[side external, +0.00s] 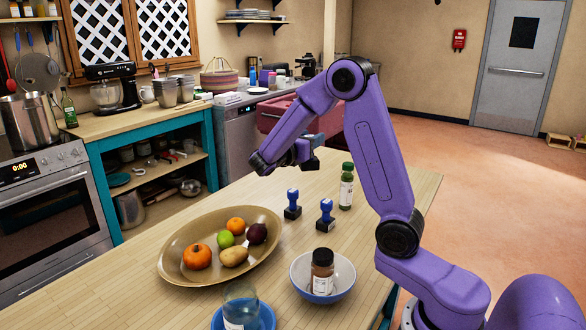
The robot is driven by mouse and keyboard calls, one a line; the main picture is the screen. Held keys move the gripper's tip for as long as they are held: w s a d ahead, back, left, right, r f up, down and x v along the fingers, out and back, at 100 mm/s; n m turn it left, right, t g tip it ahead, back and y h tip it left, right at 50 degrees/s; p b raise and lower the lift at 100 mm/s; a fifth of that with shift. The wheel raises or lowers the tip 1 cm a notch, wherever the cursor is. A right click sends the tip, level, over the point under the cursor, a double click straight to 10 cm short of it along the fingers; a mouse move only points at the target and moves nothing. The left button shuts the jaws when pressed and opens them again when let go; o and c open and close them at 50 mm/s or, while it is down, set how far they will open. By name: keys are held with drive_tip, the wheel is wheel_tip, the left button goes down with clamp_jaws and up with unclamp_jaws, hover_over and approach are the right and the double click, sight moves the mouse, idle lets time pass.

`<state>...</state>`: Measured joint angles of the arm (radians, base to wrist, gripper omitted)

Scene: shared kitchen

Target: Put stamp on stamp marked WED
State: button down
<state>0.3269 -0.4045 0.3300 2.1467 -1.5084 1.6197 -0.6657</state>
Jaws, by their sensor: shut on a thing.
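Two blue-handled stamps with dark bases stand upright on the wooden table: a left stamp (292,206) and a right stamp (326,215). Their markings are too small to read, so I cannot tell which is marked WED. My gripper (307,150) is above the table, behind and above the two stamps. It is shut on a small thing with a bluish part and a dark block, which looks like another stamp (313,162). My gripper partly hides it. The held thing is apart from both standing stamps.
A large oval tray (173,270) with fruit lies to the left.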

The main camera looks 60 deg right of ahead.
drive_tip(key=shift+w+d+f, duration=0.65)
drive_tip(key=shift+w+f, duration=0.65)
drive_tip(key=shift+f, duration=0.5)
drive_tip(key=shift+w+d+f, duration=0.65)
drive_tip(key=shift+w+f, duration=0.65)
drive_tip(key=shift+f, duration=0.45)
drive_tip(key=shift+w+d+f, duration=0.65)
drive_tip(key=shift+w+f, duration=0.65)
drive_tip(key=shift+f, duration=0.5)
drive_tip(key=shift+f, duration=0.1)
drive_tip(key=c, duration=0.6)
unclamp_jaws()
